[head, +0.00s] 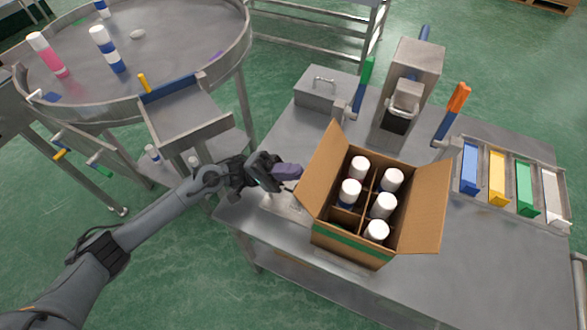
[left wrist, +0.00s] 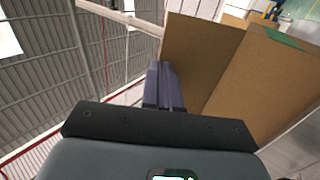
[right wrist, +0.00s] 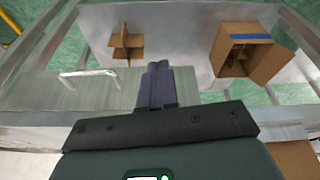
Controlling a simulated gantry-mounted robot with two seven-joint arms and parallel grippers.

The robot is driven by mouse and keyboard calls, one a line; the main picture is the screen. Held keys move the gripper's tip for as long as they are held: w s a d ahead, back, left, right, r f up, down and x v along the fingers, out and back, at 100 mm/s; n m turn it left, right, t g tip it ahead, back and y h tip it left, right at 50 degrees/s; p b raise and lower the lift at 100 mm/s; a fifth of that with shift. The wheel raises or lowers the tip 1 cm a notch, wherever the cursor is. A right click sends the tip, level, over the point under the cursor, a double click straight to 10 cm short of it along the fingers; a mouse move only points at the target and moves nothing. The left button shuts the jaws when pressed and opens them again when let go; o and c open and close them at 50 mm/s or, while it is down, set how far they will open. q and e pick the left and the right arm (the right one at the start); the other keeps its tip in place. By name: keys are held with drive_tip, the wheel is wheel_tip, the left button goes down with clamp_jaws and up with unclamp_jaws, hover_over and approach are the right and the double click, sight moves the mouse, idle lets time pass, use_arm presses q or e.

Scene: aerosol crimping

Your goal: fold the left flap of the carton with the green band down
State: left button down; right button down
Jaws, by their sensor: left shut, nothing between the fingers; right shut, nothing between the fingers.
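The carton with the green band (head: 350,246) stands on the steel table, holding several white-capped cans among cardboard dividers. Its left flap (head: 322,165) stands up, leaning outward; the right flap (head: 428,205) is also raised and spread outward. My left gripper (head: 288,171) is shut and empty, just outside the left flap; I cannot tell if it touches. In the left wrist view, its closed fingers (left wrist: 164,86) are beside the brown flap (left wrist: 200,62), with the green band (left wrist: 284,38) beyond. My right gripper (right wrist: 157,84) is shut and empty, seen only in the right wrist view.
A lever press (head: 405,95) and a steel box (head: 326,88) stand behind the carton. Coloured bins (head: 497,178) are at the right. A round table (head: 150,55) with cans is at upper left. The right wrist view shows a blue-banded carton (right wrist: 262,62) and a loose divider (right wrist: 125,44).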

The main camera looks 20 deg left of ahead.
use_arm(q)
drive_tip(key=shift+d+r, duration=0.15)
drive_tip(key=shift+d, duration=0.15)
drive_tip(key=shift+r, duration=0.1)
